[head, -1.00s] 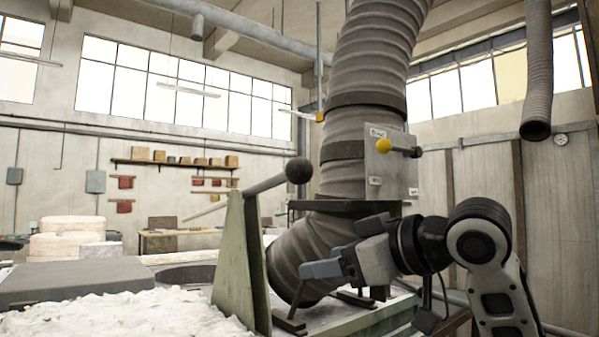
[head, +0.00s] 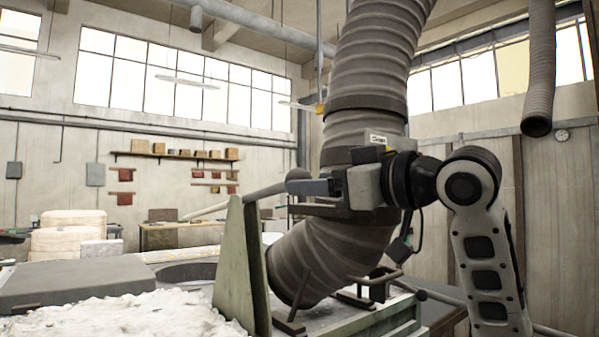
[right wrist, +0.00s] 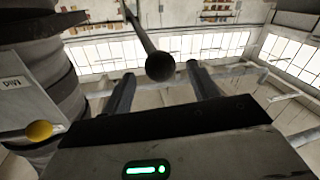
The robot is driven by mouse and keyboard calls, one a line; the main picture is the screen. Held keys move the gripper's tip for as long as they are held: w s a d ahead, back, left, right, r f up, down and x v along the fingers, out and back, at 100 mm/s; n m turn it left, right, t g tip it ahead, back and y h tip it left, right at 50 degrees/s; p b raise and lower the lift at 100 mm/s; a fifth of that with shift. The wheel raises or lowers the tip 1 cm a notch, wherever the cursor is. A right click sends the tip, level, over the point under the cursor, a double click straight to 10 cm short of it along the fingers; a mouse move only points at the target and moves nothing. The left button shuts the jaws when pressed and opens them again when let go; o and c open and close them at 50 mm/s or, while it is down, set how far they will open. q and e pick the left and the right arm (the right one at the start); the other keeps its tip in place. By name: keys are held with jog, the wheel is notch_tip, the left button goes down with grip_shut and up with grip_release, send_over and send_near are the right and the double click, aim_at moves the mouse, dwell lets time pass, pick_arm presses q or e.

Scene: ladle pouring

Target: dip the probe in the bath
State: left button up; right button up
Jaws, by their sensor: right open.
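A long rod, which may be the probe's handle, rests across a green upright stand (head: 240,265); its pale far part (head: 207,208) points left above a dark round tank (head: 187,272), perhaps the bath. The rod's near end carries a black ball (right wrist: 160,67). My right gripper (head: 306,183) is at this end, open; in the right wrist view the ball appears between the two fingers, with no clear contact. My left gripper is not in view. The liquid in the tank is hidden.
A thick ribbed duct (head: 365,90) stands just behind my right gripper. A yellow knob (right wrist: 40,130) sticks out beside it by a labelled plate (right wrist: 14,95). A grey slab (head: 75,283) and white lumpy material (head: 120,318) lie at the front left.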

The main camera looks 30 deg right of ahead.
jog(key=p+x, duration=0.1)
jog(key=x, duration=0.3)
jog(key=shift+w, duration=0.1)
